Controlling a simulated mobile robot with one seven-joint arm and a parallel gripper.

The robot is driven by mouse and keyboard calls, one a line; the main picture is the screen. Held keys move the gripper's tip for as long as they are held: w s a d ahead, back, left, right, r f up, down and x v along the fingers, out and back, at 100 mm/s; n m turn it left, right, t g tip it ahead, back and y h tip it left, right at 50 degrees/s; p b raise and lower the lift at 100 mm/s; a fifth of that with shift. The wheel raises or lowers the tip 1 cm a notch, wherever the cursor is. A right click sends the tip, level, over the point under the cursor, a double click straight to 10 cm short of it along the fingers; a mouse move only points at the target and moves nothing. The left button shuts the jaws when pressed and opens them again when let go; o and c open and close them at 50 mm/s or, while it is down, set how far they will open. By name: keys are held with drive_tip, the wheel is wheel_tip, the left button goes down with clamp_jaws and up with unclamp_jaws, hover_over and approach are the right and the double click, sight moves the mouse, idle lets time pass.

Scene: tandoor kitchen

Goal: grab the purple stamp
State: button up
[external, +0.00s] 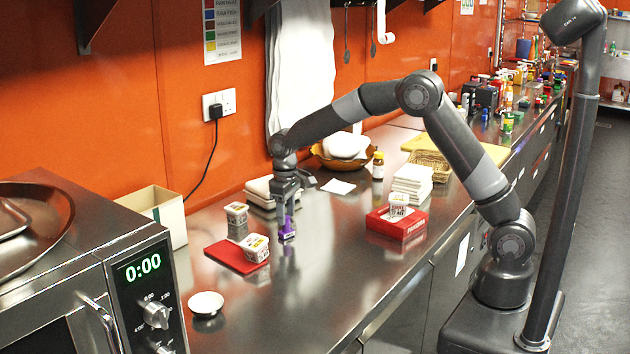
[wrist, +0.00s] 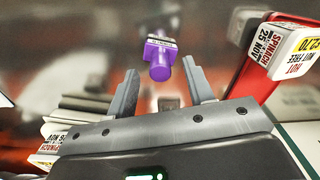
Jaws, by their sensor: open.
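The purple stamp (external: 287,228) stands on the steel counter, directly under my gripper (external: 286,206) in the external view. In the wrist view the purple stamp (wrist: 159,58) shows between and just beyond the two fingertips of my gripper (wrist: 162,82). The fingers are spread apart, with a gap on each side of the stamp in the picture. Whether either finger touches it cannot be told. Its underside is hidden.
Left of the stamp, a labelled tub (external: 255,247) stands on a red board (external: 226,256), with another tub (external: 236,213) behind. A white bowl (external: 206,304) sits nearer the microwave (external: 140,290). A red box (external: 381,226) stands right. The counter in front is clear.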

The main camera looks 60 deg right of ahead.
sight(286, 227)
wheel_tip(286, 227, down, 2)
drive_tip(key=shift+f, duration=0.15)
clamp_jaws()
idle(0.5)
